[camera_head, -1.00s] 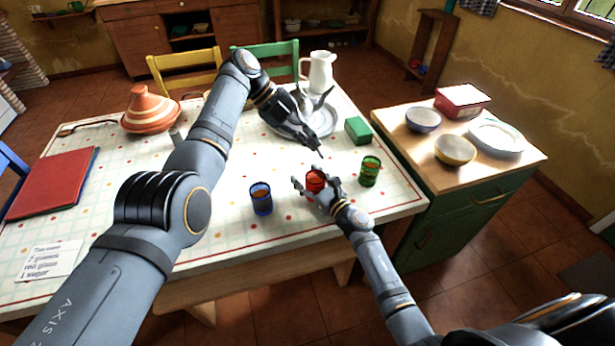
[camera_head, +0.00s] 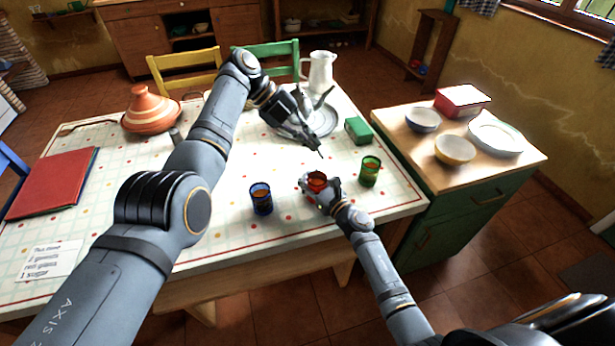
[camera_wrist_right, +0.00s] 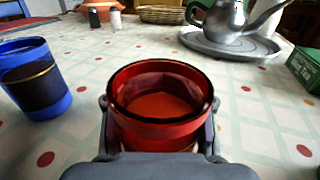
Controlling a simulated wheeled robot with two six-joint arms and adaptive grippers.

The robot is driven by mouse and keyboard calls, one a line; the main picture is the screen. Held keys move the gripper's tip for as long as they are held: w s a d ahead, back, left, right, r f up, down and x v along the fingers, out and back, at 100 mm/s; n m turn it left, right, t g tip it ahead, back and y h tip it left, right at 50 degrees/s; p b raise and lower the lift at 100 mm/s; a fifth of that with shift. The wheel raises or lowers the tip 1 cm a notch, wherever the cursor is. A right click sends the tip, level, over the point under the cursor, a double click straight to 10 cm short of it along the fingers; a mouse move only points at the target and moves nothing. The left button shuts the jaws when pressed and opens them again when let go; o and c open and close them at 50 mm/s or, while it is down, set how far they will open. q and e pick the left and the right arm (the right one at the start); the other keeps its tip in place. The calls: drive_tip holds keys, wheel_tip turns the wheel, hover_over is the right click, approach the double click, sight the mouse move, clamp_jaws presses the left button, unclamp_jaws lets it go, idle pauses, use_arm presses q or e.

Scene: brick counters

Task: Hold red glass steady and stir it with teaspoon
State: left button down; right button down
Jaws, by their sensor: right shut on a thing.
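The red glass (camera_head: 317,180) stands upright near the table's front right. It also shows large in the right wrist view (camera_wrist_right: 160,135), with reddish liquid inside. My right gripper (camera_head: 318,188) is shut on it, one finger on each side. My left gripper (camera_head: 313,143) is above the table, beyond the red glass and apart from it, pointing down and right. A thin dark tip shows at its end; I cannot tell whether it is a teaspoon or whether the fingers are closed. No teaspoon is clearly visible.
A blue glass (camera_head: 261,199) stands left of the red glass and a green glass (camera_head: 370,171) right of it. Behind are a green box (camera_head: 358,130), a metal tray (camera_head: 326,126) with a teapot, and a white jug (camera_head: 320,72). The table's front edge is close.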

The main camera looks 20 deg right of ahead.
idle(0.4)
drive_tip(key=c, duration=0.6)
unclamp_jaws()
drive_tip(key=shift+s, duration=0.1)
drive_tip(key=v, duration=1.2)
drive_tip(key=shift+f, duration=0.1)
